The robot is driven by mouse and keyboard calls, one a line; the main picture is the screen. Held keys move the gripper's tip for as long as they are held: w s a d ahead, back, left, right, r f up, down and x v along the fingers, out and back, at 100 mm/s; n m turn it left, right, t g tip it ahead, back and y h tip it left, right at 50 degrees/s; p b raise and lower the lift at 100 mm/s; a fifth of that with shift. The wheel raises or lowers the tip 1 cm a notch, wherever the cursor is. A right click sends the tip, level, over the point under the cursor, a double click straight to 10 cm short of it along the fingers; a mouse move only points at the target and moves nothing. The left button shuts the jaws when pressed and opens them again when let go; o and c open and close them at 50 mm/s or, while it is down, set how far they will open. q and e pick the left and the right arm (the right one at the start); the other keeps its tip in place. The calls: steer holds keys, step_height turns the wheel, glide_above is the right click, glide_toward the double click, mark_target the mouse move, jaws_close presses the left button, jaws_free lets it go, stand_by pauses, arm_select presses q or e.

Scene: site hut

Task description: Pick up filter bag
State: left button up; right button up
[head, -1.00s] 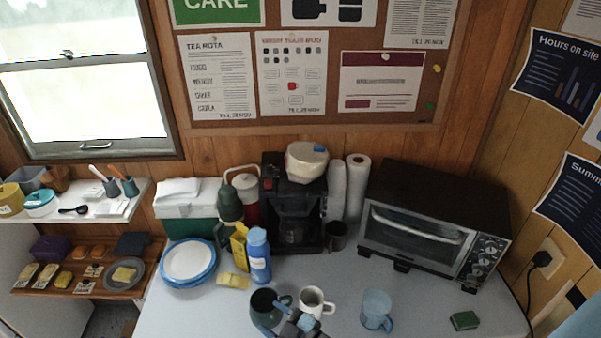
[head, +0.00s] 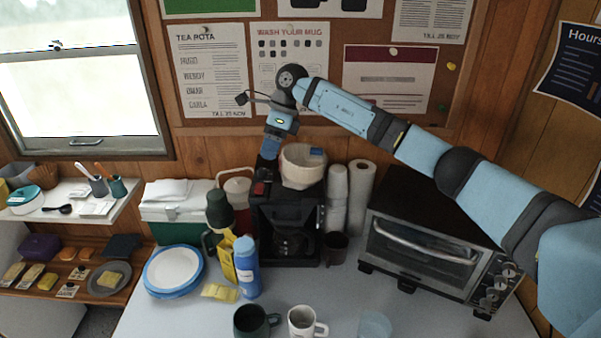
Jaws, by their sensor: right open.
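The filter bag appears to be the pale, rounded pack (head: 302,172) with a small blue label. It rests on top of the black coffee maker (head: 285,215). My right arm reaches in from the right, above the toaster oven. My right gripper (head: 268,153) is open and points down over the left part of the coffee maker's top, at the bag's left side. I cannot tell whether a finger touches the bag. My left gripper is not in view.
A toaster oven (head: 425,245) and white paper rolls (head: 358,190) stand right of the coffee maker. A blue bottle (head: 246,268), dark green flask (head: 219,212) and red-and-white jug (head: 237,192) crowd its left. Mugs (head: 302,322) stand in front.

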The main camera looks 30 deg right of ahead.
steer(key=d+r+m+h, duration=0.1)
steer(key=d+r+h, duration=0.4)
steer(key=d+r, duration=0.6)
glide_above(315, 149)
steer(key=w, duration=0.1)
step_height(315, 149, down, 9)
steer(key=shift+f, duration=0.2)
steer(key=f+p, duration=0.1)
steer(key=f, duration=0.1)
steer(key=s+f+p, duration=0.1)
steer(key=f, duration=0.1)
steer(key=shift+f, duration=0.7)
jaws_close()
